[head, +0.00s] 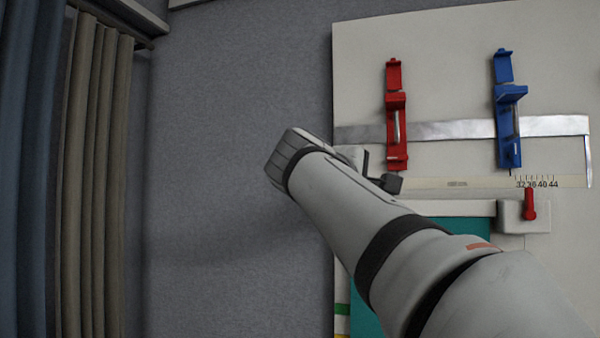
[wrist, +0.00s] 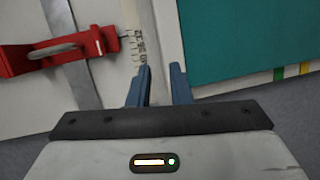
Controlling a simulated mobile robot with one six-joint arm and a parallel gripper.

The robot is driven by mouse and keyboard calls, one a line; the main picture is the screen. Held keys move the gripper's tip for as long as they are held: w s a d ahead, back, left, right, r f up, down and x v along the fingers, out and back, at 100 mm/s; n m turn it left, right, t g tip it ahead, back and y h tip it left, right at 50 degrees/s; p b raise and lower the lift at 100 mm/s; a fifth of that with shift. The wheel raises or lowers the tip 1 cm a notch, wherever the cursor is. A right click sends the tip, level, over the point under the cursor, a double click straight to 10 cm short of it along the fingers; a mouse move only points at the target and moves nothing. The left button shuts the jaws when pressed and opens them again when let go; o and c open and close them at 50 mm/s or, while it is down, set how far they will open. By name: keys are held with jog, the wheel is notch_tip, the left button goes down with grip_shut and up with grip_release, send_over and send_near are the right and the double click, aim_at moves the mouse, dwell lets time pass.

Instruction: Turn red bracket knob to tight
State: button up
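In the head view my arm hides most of the gripper.
A blue bracket (head: 509,110) stands on the same metal strip (head: 450,129), right of the red one. A small red lever (head: 529,203) sits on a white block (head: 508,217). A numbered scale (head: 535,182) runs below the strip. A teal panel (wrist: 235,40) lies beside the gripper.

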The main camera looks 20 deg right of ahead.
aim_at(395, 157)
notch_tip(395, 157, up, 7)
jog(key=s+d+h, duration=0.1)
jog(key=h, duration=0.1)
jog(key=p+x, duration=0.1)
jog(key=x, duration=0.2)
jog(key=p+x, duration=0.1)
jog(key=x, duration=0.3)
jog(key=shift+s+d, duration=0.15)
jog(key=shift+d, duration=0.35)
